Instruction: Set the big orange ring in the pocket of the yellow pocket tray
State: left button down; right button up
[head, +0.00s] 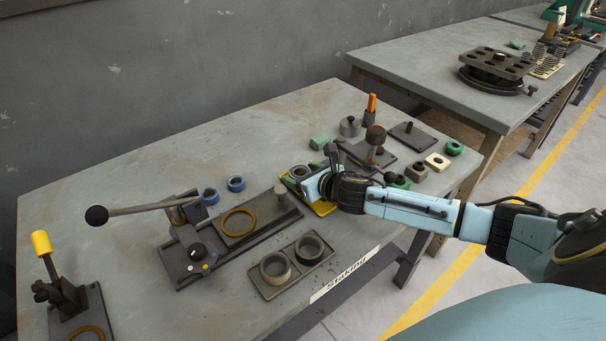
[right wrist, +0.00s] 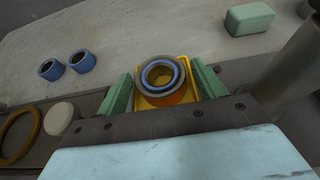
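In the right wrist view, the yellow pocket tray (right wrist: 190,88) lies below my right gripper (right wrist: 164,94). A round part with an orange outer wall, which looks like the big orange ring (right wrist: 168,100), stands over the tray between the green fingers. Its top shows a grey rim and a blue inner ring. The fingers are apart, with small gaps beside the ring. I cannot tell whether it is seated in the pocket. In the head view, my right gripper (head: 303,181) hides most of the yellow tray (head: 323,209). My left gripper is not in view.
A lever press (head: 190,245) stands left, with a flat amber ring (head: 224,229) on its plate. A dark tray with two grey rings (head: 272,292) lies in front. Two blue rings (head: 236,184) lie behind. A post with a dark knob (head: 375,136) stands close beyond the gripper.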

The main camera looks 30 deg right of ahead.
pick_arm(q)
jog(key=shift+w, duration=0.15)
pick_arm(e)
jog(key=shift+o, duration=0.3)
jog(key=shift+r, duration=0.1)
jog(key=shift+s, duration=0.15)
jog(key=p+v, duration=0.1)
jog(key=v, duration=0.9)
jog(key=shift+p, duration=0.35)
jog(key=shift+v, duration=0.85)
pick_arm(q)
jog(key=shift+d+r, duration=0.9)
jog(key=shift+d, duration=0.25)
pick_arm(e)
jog(key=shift+r, duration=0.1)
